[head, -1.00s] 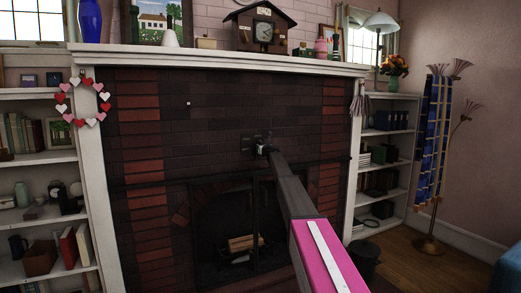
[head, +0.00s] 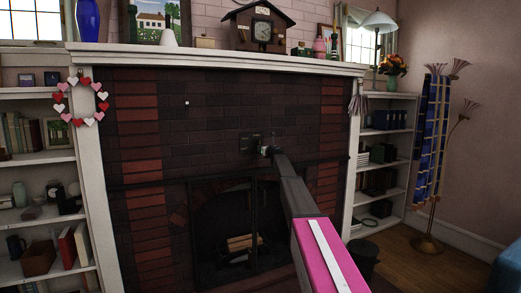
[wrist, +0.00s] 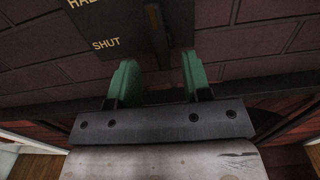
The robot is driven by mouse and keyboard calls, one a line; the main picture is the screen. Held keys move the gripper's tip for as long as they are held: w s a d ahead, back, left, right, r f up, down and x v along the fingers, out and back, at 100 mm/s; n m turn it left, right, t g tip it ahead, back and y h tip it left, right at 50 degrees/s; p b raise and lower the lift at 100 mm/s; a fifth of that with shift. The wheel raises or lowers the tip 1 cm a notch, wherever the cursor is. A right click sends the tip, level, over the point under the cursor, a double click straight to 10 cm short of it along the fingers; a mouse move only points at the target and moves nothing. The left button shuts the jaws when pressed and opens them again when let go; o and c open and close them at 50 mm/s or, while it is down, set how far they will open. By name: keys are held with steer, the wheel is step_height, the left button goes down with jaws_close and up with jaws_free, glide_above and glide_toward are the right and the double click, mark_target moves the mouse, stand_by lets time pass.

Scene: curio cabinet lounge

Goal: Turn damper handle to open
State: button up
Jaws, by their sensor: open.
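The damper plate (head: 245,143) is a small dark plate on the brick above the firebox. In the wrist view the dark plate (wrist: 105,22) carries yellow lettering, with "SHUT" readable and a cut-off word starting "HAL" above it. A dark upright bar (wrist: 157,32), seemingly the damper handle, shows at the plate's right side, ahead of the gap between my fingers. My gripper (wrist: 158,78) is open, its green fingertips apart with nothing seen clamped between them. In the head view my gripper (head: 265,151) is close to the wall at the plate's right; contact cannot be told.
The white mantel (head: 215,57) juts out above, bearing a clock (head: 262,32) and a blue vase (head: 88,20). The dark firebox (head: 225,225) lies below. Bookshelves flank both sides. A dark bin (head: 362,258) and a floor stand (head: 430,240) are at right.

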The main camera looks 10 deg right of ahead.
steer(key=v, duration=0.4)
steer(key=shift+s, duration=0.25)
steer(key=s+a+f+n+g, duration=0.3)
steer(key=s+f+n, duration=0.3)
steer(key=s+f, duration=0.4)
steer(key=s+a+f+n+g, duration=0.25)
steer(key=s+f+n, duration=0.35)
steer(key=s+f, duration=0.45)
steer(key=s+a+f+n+g, duration=0.35)
steer(key=s+f+n, duration=0.25)
steer(key=s+f, duration=0.4)
steer(key=s+d+f+n+g+h, duration=0.1)
steer(key=s+f+n, duration=0.3)
steer(key=s, duration=0.8)
steer(key=s+d+f+n+g+h, duration=0.2)
steer(key=s+f+n+g, duration=0.2)
steer(key=s, duration=0.8)
steer(key=s+d+f+n+g+h, duration=0.2)
steer(key=s+f+n, duration=0.3)
steer(key=s, duration=0.8)
steer(key=shift+f+n+g+h, duration=0.2)
steer(key=shift+n+g+h, duration=0.1)
steer(key=shift+n+g, duration=0.4)
steer(key=shift+d, duration=0.2)
